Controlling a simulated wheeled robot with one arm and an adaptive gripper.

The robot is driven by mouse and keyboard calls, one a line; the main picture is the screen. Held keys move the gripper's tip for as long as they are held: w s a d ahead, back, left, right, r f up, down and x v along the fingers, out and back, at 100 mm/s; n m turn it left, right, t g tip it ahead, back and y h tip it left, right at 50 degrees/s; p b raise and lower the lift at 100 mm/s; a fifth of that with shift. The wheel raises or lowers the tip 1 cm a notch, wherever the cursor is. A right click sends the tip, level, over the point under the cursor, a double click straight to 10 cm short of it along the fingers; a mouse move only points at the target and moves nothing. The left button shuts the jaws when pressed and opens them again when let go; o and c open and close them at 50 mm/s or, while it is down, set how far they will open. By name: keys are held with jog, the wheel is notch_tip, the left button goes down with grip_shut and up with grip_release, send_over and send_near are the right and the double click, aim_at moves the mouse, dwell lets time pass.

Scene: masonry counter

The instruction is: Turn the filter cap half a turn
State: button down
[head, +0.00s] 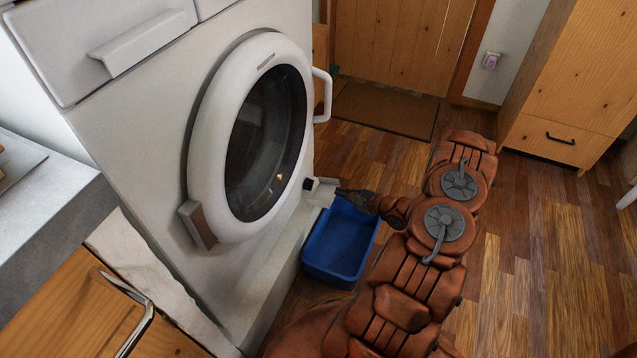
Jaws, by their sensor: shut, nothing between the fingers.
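A small dark round part (308,184), which looks like the filter cap, sits low on the front of the white washing machine (150,130), at the lower right of its round door. A small white flap (322,193) sticks out beside it. My gripper (342,192) comes in from the right, with its dark fingers shut and empty. The fingertips are close to the white flap; I cannot tell whether they touch it. The fingers are small in this view, and the cap's face is turned away and partly hidden.
A blue bin (318,262) stands on the wooden floor below my gripper, against the machine's base. A wooden cabinet (580,90) stands at the right. The floor between is clear.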

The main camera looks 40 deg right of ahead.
aim_at(319, 190)
jog(key=b+x, duration=0.3)
jog(key=x, duration=0.7)
jog(key=shift+a, duration=0.1)
jog(key=shift+a+r+p, duration=0.1)
jog(key=shift+r+p, duration=0.1)
jog(key=shift+p, duration=0.1)
